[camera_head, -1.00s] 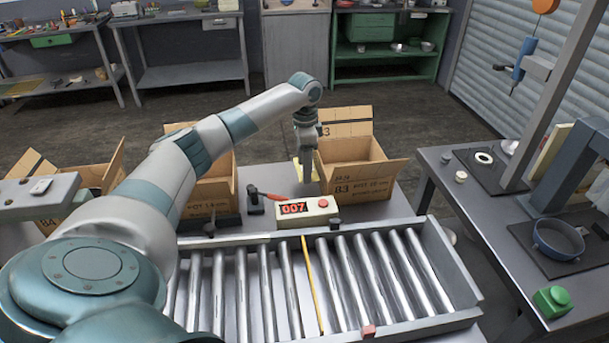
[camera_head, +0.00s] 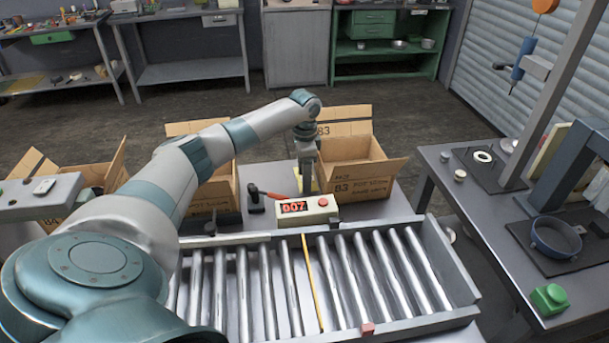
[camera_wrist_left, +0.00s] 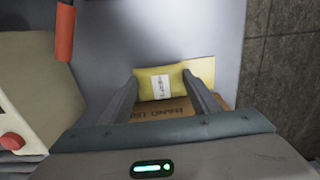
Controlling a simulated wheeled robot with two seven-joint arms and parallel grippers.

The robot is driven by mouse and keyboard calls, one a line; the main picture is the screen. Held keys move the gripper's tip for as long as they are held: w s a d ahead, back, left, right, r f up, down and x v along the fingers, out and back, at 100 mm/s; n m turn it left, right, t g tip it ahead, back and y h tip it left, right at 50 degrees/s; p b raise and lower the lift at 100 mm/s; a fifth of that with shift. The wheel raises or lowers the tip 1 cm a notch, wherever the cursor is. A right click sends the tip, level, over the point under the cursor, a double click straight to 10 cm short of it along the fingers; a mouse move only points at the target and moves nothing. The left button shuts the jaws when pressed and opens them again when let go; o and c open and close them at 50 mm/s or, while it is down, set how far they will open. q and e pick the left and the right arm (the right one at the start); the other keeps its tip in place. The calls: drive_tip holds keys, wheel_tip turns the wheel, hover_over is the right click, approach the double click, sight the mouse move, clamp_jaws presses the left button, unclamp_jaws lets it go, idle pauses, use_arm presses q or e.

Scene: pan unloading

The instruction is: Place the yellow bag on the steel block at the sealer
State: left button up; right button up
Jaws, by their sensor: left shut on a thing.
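My left gripper (camera_head: 309,190) hangs just behind the box with the red 007 display, beside an open carton. In the left wrist view, its two fingers (camera_wrist_left: 160,78) are shut on a yellow bag (camera_wrist_left: 157,90) with a white printed label. The bag's yellow also runs out past the right finger. Brown printed cardboard shows just below the bag. In the head view, only slivers of yellow show beside the gripper. I cannot make out which thing is the sealer's steel block. My right gripper is not in view.
The 007 box (camera_head: 320,212) and a red-handled tool (camera_head: 272,195) stand behind the roller conveyor (camera_head: 345,280). Open cartons (camera_head: 365,190) line the table's far side. A side table at right holds a blue pan (camera_head: 556,237) and a green button box (camera_head: 549,299).

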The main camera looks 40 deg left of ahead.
use_arm(q)
drive_tip(key=o, duration=1.1)
drive_tip(key=shift+f, duration=0.1)
wheel_tip(320, 180, up, 12)
drive_tip(key=b, duration=0.3)
drive_tip(key=shift+o, duration=0.5)
